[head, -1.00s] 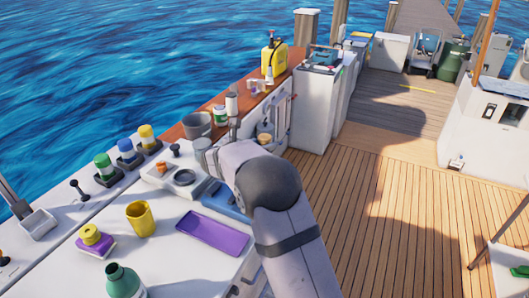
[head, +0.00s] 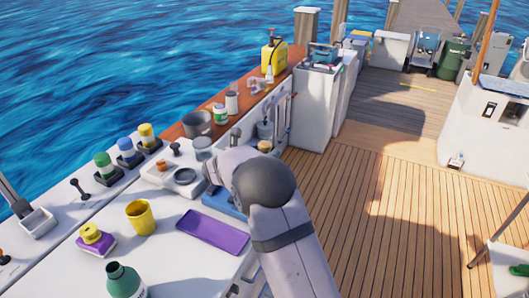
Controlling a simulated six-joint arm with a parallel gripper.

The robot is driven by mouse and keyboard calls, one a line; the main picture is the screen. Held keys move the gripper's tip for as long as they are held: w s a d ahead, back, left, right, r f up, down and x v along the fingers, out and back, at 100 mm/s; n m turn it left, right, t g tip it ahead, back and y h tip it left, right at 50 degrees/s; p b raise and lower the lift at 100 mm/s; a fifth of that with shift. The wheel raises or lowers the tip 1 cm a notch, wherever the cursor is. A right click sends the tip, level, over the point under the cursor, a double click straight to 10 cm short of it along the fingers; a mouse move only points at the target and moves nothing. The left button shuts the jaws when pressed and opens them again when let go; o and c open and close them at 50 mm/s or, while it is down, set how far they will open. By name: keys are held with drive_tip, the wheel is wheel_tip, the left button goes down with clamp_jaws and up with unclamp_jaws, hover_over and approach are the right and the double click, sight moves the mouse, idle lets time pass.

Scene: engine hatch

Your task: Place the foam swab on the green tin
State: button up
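A purple block with a round yellow top (head: 94,238) sits on the white hatch surface at the lower left. It may be the foam swab, but I cannot tell for sure. A green-topped container (head: 104,164) stands upright in a dark holder at the left, in a row with a blue one and a yellow one. It may be the green tin. My gripper (head: 209,172) is mostly hidden behind my own arm, near the dark ring and the blue tray. I cannot see its fingers or whether it holds anything.
A yellow cup (head: 140,217), a purple tray (head: 212,232) and a dark green bottle (head: 124,281) stand on the white surface. A dark ring (head: 185,178) and a grey bucket (head: 198,123) are farther back. White surface is clear between the cup and the purple tray.

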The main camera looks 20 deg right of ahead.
drive_tip(key=shift+r, duration=0.1)
drive_tip(key=shift+a+r, duration=0.1)
drive_tip(key=shift+a, duration=0.05)
drive_tip(key=b+v, duration=0.3)
drive_tip(key=v, duration=0.8)
drive_tip(key=shift+s+a+r, duration=0.2)
drive_tip(key=shift+s+a, duration=0.05)
drive_tip(key=shift+a, duration=0.05)
drive_tip(key=s+d+f+m+g+y, duration=0.2)
drive_tip(key=s+f+m+g, duration=0.2)
drive_tip(key=s+f+m, duration=0.45)
drive_tip(key=s+d+f+m+g+y, duration=0.25)
drive_tip(key=s+f+m, duration=0.2)
drive_tip(key=s, duration=0.65)
drive_tip(key=s+a+f+m+g+y, duration=0.1)
drive_tip(key=s+a+f+m+y, duration=0.1)
drive_tip(key=s+m, duration=0.4)
drive_tip(key=s+a+f+m+g+y, duration=0.1)
drive_tip(key=s+a+f+m+y, duration=0.1)
drive_tip(key=s+m, duration=0.5)
drive_tip(key=shift+s+a+f+y, duration=0.25)
drive_tip(key=shift+s+a+y, duration=0.15)
drive_tip(key=shift+a+y, duration=0.7)
drive_tip(key=shift+a+g+h, duration=0.2)
drive_tip(key=shift+g+h, duration=0.05)
